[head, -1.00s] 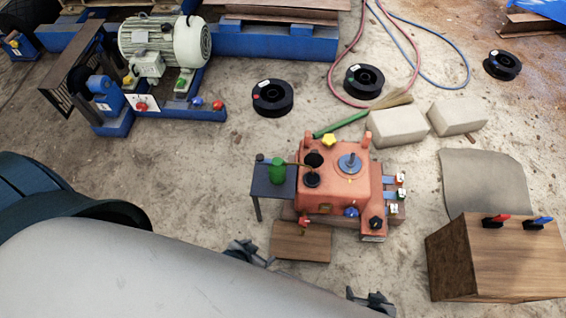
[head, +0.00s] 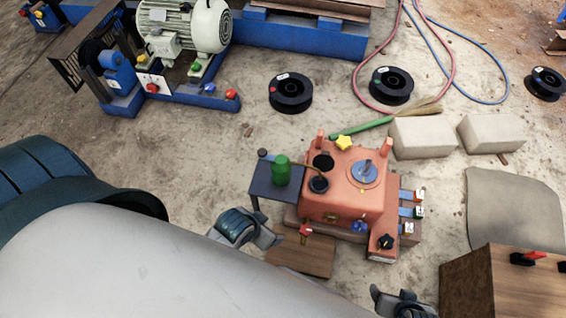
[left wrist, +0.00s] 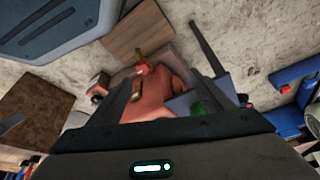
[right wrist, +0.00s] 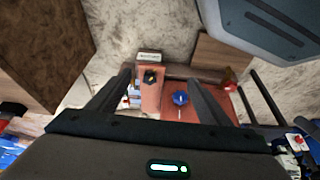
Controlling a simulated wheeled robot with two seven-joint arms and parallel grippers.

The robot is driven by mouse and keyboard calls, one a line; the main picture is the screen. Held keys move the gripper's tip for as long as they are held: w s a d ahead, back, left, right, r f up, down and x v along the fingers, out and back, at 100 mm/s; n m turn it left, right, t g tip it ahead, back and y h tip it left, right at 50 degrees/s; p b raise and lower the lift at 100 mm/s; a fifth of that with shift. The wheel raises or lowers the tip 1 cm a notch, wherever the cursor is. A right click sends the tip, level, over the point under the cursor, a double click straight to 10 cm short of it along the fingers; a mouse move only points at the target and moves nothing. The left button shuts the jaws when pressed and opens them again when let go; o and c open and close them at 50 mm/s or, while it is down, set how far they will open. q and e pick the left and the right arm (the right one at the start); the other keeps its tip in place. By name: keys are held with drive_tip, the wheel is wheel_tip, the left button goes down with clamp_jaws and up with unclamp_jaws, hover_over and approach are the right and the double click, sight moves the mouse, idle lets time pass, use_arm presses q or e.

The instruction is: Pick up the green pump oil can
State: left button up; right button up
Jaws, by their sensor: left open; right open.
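The green pump oil can (head: 281,170) stands upright on a small dark side table (head: 262,190), left of the orange machine housing (head: 345,185). Its thin spout points right toward the housing. In the left wrist view a green part of the can (left wrist: 197,108) shows beyond a finger, mostly hidden. My left gripper (head: 262,238) is open and empty, in front of the side table and nearer me than the can. My right gripper (head: 405,305) is open and empty at the lower edge of the head view, in front of the housing.
A wooden board (head: 305,258) lies on the floor before the housing. A wooden box (head: 520,285) with red and blue handled items stands at right. Black spools (head: 290,92), pale blocks (head: 422,137) and a motor bench (head: 180,100) lie further back. Open concrete floor is at left.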

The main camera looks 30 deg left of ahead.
use_arm(q)
drive_tip(key=w+d+r+m+g+h+b, duration=0.25)
drive_tip(key=w+d+r+m+b, duration=0.35)
drive_tip(key=w+d+r+m, duration=0.4)
drive_tip(key=w+a+r+m+g+y, duration=0.1)
drive_tip(key=w+a+r+m, duration=0.2)
drive_tip(key=a, duration=0.4)
drive_tip(key=w+a+r+m+g+y, duration=0.1)
drive_tip(key=w+a+r+m+y, duration=0.1)
drive_tip(key=w+a+r+m, duration=0.2)
drive_tip(key=w+a+r, duration=0.1)
drive_tip(key=w+a, duration=0.2)
drive_tip(key=shift+a, duration=0.4)
use_arm(e)
drive_tip(key=w+a+r+t+y, duration=0.2)
drive_tip(key=a+r+t, duration=0.2)
drive_tip(key=r, duration=0.4)
drive_tip(key=w+a+r+t+y, duration=0.2)
drive_tip(key=w+a+r+t, duration=0.1)
drive_tip(key=a+r+t, duration=0.2)
wheel_tip(320, 180, up, 4)
drive_tip(key=shift+w+a+r+n+y, duration=0.15)
drive_tip(key=shift+w+a+n+y, duration=0.2)
drive_tip(key=shift+a, duration=0.6)
use_arm(q)
drive_tip(key=shift+w+y, duration=0.1)
drive_tip(key=shift+y, duration=0.15)
